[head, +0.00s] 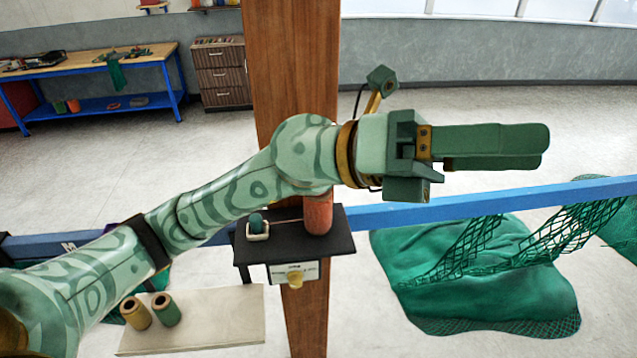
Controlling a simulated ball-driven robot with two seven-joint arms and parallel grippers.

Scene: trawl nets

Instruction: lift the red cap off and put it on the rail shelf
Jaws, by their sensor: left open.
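The red cap (317,213) looks like an upright reddish cylinder on the right part of a black-topped box (290,248) at the wooden post. A thin line runs between it and a teal knob in a cream holder on the same top. Whether anything is under the cap is hidden. A cream board (225,305) low at the left may be the rail shelf; I cannot tell for sure. My left gripper (543,147) is open and empty, its fingers pointing right, above and to the right of the cap and apart from it. My right gripper is not in view.
A blue rail (430,211) crosses the view behind the box. The wooden post (292,60) rises behind my arm. Two spools (150,311) stand on the cream board. Green nets (480,285) hang and lie at the right. A workbench (90,62) stands far left.

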